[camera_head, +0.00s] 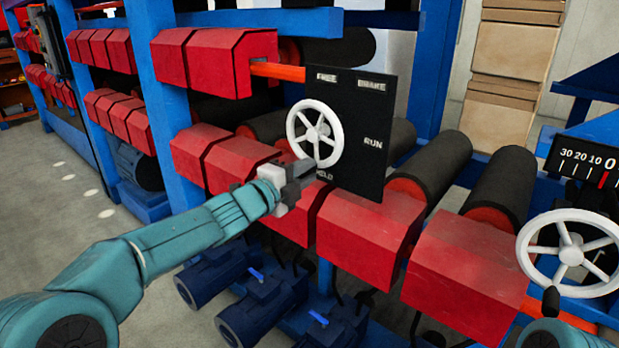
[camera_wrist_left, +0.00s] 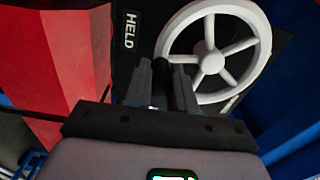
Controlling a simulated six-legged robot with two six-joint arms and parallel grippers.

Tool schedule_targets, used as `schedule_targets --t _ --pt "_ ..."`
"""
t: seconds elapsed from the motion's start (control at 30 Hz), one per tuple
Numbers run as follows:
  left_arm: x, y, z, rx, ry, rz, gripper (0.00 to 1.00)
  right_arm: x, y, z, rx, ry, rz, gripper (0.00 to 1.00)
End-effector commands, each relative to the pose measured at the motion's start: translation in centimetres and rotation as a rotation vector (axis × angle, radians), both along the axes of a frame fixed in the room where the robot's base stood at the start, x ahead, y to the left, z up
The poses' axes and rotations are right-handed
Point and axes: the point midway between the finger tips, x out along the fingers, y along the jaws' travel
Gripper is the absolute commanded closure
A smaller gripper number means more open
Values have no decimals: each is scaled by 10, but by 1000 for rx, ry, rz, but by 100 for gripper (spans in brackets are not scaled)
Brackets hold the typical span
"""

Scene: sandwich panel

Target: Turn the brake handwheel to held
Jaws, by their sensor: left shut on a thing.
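The brake handwheel (camera_head: 333,151) is a white spoked wheel on a black panel (camera_head: 365,105) lettered FREE, BRAKE, RUN and HELD. It also shows in the left wrist view (camera_wrist_left: 262,38), with its rim just beyond the fingers. My left gripper (camera_head: 303,170) is at the wheel's lower left edge, close to the HELD label (camera_head: 324,175). In the left wrist view its fingers (camera_wrist_left: 171,84) are shut on a dark handle (camera_wrist_left: 161,80) at the rim. The HELD label (camera_wrist_left: 130,30) is left of the fingers there. My right gripper is out of view.
A second white handwheel (camera_head: 571,254) with a dark knob stands at the right, below a numbered scale (camera_head: 588,165). Red housings (camera_head: 370,238) and dark rollers (camera_head: 505,185) surround the panel. Blue motors (camera_head: 255,310) sit below my left arm. Grey floor is open at the left.

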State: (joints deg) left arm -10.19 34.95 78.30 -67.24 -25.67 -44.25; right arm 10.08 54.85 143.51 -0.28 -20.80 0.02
Motion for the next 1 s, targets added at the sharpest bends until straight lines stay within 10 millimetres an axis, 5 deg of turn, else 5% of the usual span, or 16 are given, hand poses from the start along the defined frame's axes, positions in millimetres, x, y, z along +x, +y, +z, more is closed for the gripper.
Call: schedule_targets --t 0.97,1.0 --pt "9 13 4 168 -134 5 100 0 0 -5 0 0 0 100" --pt "9 13 4 167 -134 5 70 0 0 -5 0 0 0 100"
